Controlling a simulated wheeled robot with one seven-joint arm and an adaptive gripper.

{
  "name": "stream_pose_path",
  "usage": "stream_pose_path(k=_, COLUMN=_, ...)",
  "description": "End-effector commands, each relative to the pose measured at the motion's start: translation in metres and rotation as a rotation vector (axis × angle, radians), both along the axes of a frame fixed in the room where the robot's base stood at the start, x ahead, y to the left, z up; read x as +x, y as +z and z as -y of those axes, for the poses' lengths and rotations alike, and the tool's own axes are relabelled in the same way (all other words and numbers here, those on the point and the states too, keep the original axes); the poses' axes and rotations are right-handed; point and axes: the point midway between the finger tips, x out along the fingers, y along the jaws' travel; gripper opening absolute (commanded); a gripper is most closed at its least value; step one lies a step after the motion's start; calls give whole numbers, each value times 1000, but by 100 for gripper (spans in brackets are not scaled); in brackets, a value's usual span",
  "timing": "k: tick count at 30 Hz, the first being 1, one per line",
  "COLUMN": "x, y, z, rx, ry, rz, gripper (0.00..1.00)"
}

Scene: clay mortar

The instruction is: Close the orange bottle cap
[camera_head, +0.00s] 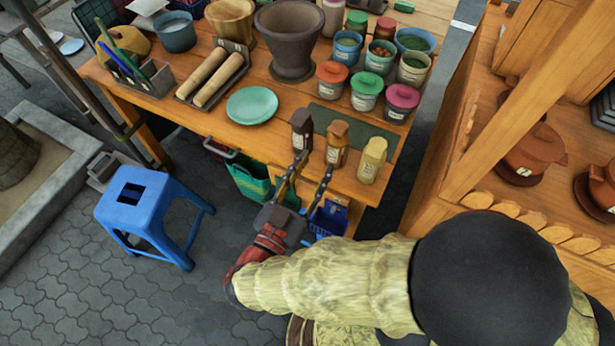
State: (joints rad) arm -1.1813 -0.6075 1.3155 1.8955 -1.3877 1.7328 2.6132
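The orange bottle (337,152) stands upright near the front edge of the wooden table, between a dark brown bottle (301,131) and a pale yellow bottle (372,161). Its orange cap (337,129) is at the top; it is too small to tell how far open it is. My gripper (315,163) is at the table's front edge, just before the dark brown and orange bottles. Its two fingers are spread apart with nothing visible between them. Whether the right fingertip touches the orange bottle cannot be told.
A green plate (252,105) and a tray of rolling pins (212,75) lie to the left. A blue stool (150,205) stands on the paving. A wooden shelf (440,170) is close on the right.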

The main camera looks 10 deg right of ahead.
Motion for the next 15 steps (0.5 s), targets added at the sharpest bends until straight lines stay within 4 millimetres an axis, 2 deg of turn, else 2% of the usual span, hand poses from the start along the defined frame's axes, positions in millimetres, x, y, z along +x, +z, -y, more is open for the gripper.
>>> stream_pose_path(k=6, x=-17, y=-1, z=-13, rx=-1, ry=2, rz=0, gripper=36)
stream_pose_path(k=15, x=-22, y=-1, z=-16, rx=-1, ry=0, rz=-1, gripper=36)
